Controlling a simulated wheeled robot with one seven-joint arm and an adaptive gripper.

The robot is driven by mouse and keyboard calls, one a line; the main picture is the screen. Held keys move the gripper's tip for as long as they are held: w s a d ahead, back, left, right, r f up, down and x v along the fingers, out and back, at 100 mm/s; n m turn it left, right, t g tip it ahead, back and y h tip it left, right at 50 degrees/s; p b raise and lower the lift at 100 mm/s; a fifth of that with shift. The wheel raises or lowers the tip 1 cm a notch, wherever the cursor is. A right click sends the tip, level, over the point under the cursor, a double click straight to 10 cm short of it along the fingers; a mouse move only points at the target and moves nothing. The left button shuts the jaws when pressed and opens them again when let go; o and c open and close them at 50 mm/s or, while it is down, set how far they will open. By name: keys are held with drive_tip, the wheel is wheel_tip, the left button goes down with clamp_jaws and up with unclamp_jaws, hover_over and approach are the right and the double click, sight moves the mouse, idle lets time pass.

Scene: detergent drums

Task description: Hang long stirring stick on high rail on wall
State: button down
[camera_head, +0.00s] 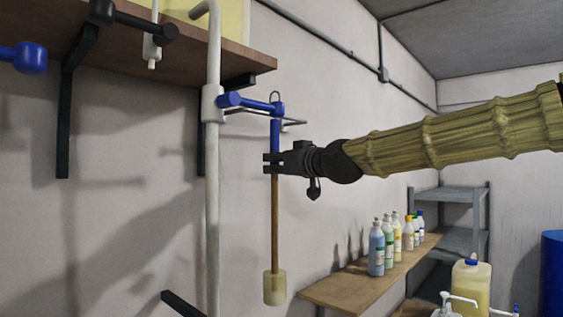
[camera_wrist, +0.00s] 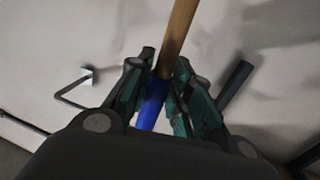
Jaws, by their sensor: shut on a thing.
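The long stirring stick (camera_head: 275,220) hangs upright, with a brown shaft, a blue grip, a wire loop (camera_head: 275,96) on top and a pale block (camera_head: 275,288) at the bottom. My gripper (camera_head: 272,162) is shut on it around the lower end of the blue grip. The stick also shows between the fingers in the wrist view (camera_wrist: 178,35). A bent rod (camera_wrist: 68,96) shows left in the wrist view.
A white vertical pipe (camera_head: 212,200) with a blue valve lever (camera_head: 245,102) is close left of the stick. A wooden shelf (camera_head: 170,45) is above left. Several bottles (camera_head: 376,250) stand on a lower shelf (camera_head: 345,285) to the right.

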drive_tip(key=shift+s+a+p+x, duration=0.15)
drive_tip(key=shift+p+x, duration=0.3)
drive_tip(key=shift+x, duration=0.45)
drive_tip(key=shift+s+a+p+x, duration=0.15)
drive_tip(key=shift+p+x, duration=0.25)
drive_tip(key=shift+x, duration=0.45)
drive_tip(key=shift+w+a+f+b, duration=0.1)
drive_tip(key=shift+w+f+b, duration=0.05)
drive_tip(key=shift+f+b, duration=1.7)
drive_tip(key=c, duration=1.2)
unclamp_jaws()
drive_tip(key=shift+f, duration=0.1)
